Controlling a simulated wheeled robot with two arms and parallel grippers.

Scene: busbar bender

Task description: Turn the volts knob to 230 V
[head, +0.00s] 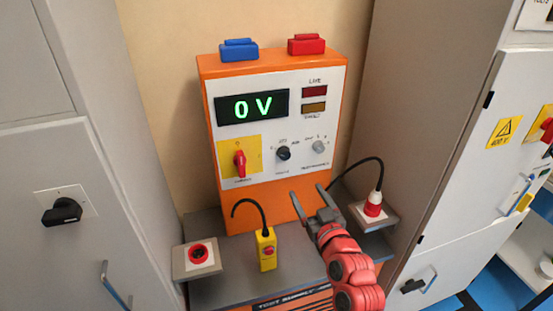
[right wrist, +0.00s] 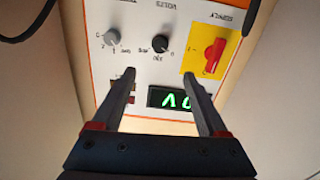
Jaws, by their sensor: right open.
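The volts knob (head: 283,153) is a small black round knob on the white panel of the orange test supply (head: 272,62). It also shows in the right wrist view (right wrist: 160,44), where the panel appears upside down. The green display (head: 252,106) reads 0 V. My right gripper (head: 308,190) is open and empty, in front of and below the knob in the head view. In the right wrist view its fingertips (right wrist: 158,74) are spread, with the knob seen beyond and between them, apart from both. My left gripper is not in view.
A red rotary switch (head: 240,160) on a yellow plate is left of the volts knob, a grey knob (head: 318,147) right. A yellow pendant (head: 266,250) with a black cable stands below, beside a red socket (head: 198,254). Grey cabinets flank both sides.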

